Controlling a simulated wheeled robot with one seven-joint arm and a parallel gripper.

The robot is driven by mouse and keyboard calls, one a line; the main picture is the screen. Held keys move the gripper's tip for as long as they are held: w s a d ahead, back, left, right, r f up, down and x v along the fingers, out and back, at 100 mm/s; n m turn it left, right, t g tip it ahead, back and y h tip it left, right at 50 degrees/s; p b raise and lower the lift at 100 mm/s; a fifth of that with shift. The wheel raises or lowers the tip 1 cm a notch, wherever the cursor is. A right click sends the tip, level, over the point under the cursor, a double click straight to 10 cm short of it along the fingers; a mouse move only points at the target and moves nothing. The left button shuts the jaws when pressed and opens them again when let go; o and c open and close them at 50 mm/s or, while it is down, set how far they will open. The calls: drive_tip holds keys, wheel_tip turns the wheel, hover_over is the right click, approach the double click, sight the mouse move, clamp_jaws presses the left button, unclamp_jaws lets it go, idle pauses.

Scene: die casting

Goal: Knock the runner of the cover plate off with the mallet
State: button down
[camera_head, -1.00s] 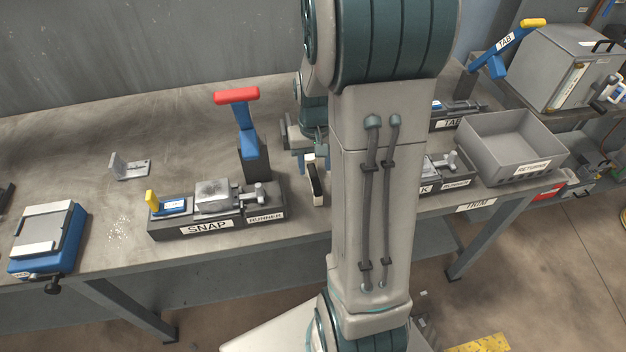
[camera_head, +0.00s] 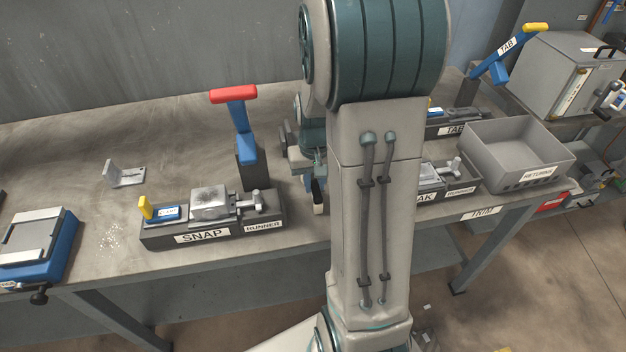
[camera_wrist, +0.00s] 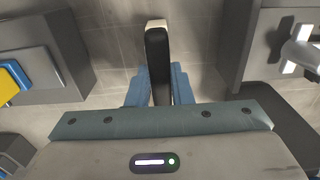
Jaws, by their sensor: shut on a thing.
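My gripper (camera_wrist: 160,88) is shut on a dark bar with a pale end (camera_wrist: 157,55), which looks like the mallet. In the head view the mallet (camera_head: 319,200) is mostly hidden behind my arm, above the bench between two fixtures. The fixture labelled with an ending "AK" and "RUNNER" (camera_head: 467,186), just right of my arm, holds a flat grey casting (camera_head: 430,174) with a stubby runner (camera_head: 452,166). This may be the cover plate; its left part is hidden. In the wrist view a silver part (camera_wrist: 302,50) shows at the right edge, apart from the mallet.
The SNAP fixture (camera_head: 163,240) stands left of the mallet, with a block casting (camera_head: 209,203) and a tall red-topped blue lever (camera_head: 240,122). A grey returns bin (camera_head: 515,155) is at right. A small bracket (camera_head: 125,174) and a blue vise (camera_head: 62,255) lie left.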

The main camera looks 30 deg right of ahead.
drive_tip(key=shift+r+p, duration=2.3)
drive_tip(key=shift+r, duration=0.75)
